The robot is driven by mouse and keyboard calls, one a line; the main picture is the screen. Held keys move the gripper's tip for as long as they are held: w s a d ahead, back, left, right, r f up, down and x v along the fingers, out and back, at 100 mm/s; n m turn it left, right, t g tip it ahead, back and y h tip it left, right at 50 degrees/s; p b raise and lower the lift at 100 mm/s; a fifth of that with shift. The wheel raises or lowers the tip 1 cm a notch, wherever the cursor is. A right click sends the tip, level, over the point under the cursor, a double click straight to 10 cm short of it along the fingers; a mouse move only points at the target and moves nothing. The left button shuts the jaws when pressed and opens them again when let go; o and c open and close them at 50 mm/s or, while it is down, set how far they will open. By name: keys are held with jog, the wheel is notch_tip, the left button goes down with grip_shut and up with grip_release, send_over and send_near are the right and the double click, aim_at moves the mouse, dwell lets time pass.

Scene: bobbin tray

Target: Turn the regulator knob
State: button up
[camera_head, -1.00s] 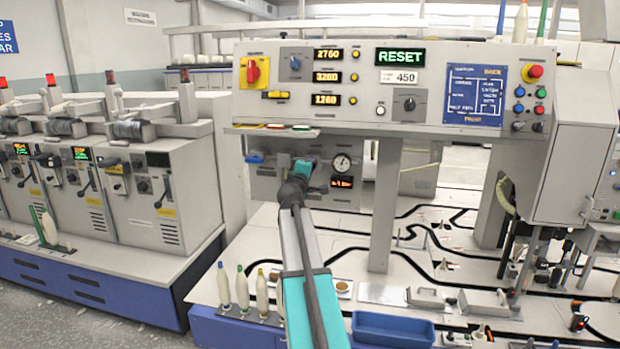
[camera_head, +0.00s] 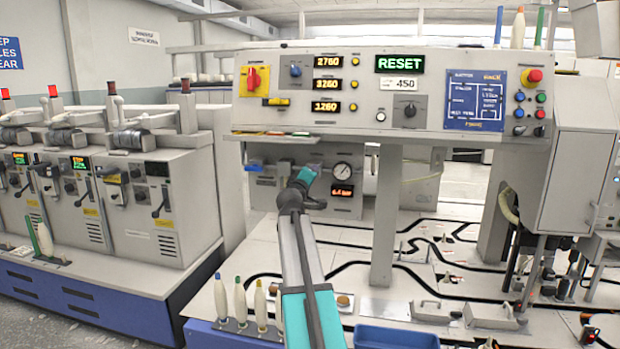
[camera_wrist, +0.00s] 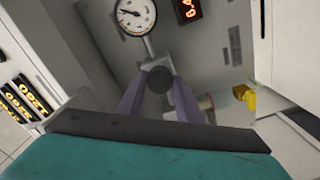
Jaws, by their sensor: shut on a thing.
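The regulator knob (camera_wrist: 159,80) is a dark round cap in the wrist view, just below the gauge. My gripper (camera_wrist: 158,94) has its two purple fingers shut on the knob, one on each side.
A blue-handled fitting (camera_head: 254,168) is left of my gripper; a yellow-ended fitting (camera_wrist: 244,97) shows right of the fingers in the wrist view. The control console (camera_head: 300,117) overhangs above. A grey upright (camera_head: 385,220) stands to the right. Bobbins (camera_head: 240,302) and a blue tray (camera_head: 396,337) are in front.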

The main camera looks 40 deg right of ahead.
jog(key=o, duration=1)
jog(key=shift+o, duration=0.2)
jog(key=shift+s+a, duration=0.1)
jog(key=shift+a, duration=0.05)
jog(key=p+v, duration=0.1)
jog(key=v, duration=1.2)
jog(key=shift+a+p, duration=0.2)
jog(key=shift+p, duration=0.15)
jog(key=shift+s, duration=0.1)
